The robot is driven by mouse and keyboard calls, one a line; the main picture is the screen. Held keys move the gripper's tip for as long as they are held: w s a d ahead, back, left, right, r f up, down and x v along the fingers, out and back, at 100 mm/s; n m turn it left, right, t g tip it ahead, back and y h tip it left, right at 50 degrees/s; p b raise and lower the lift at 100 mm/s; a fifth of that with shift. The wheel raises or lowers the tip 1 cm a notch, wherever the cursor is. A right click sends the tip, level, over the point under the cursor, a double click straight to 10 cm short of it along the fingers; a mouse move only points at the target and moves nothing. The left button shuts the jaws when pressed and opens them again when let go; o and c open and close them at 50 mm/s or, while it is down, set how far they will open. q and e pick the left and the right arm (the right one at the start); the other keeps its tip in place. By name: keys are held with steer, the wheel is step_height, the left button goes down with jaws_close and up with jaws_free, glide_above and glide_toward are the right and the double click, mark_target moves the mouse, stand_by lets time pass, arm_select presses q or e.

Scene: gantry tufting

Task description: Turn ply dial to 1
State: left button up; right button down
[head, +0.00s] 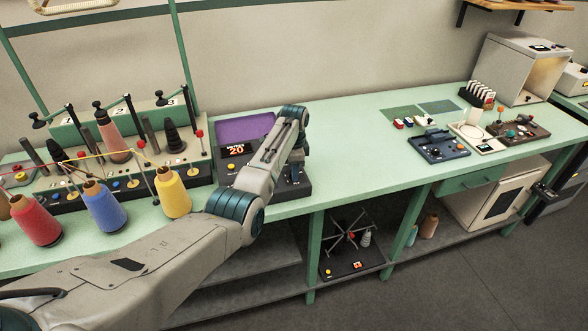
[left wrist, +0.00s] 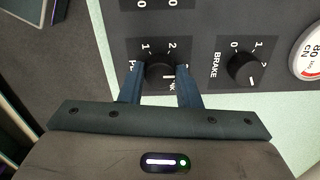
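The ply dial (left wrist: 160,72) is a round black knob on a dark panel in the left wrist view. A white mark shows on its lower right part. The numbers 1 and 2 stand above it; its name is mostly hidden by a finger. My left gripper (left wrist: 160,66) has one blue finger on each side of the knob, very close to it. I cannot tell whether the fingers touch it. In the head view my left arm reaches over the dark control box (head: 232,183) with a red "20" display and hides the dial. My right gripper is not in view.
A brake dial (left wrist: 245,68) sits right of the ply dial, with a round gauge (left wrist: 308,55) beyond it. Red, blue (head: 103,207) and yellow (head: 172,192) thread cones stand left of the box.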

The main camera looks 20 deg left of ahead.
arm_select(q)
steer(key=shift+c, duration=1.4)
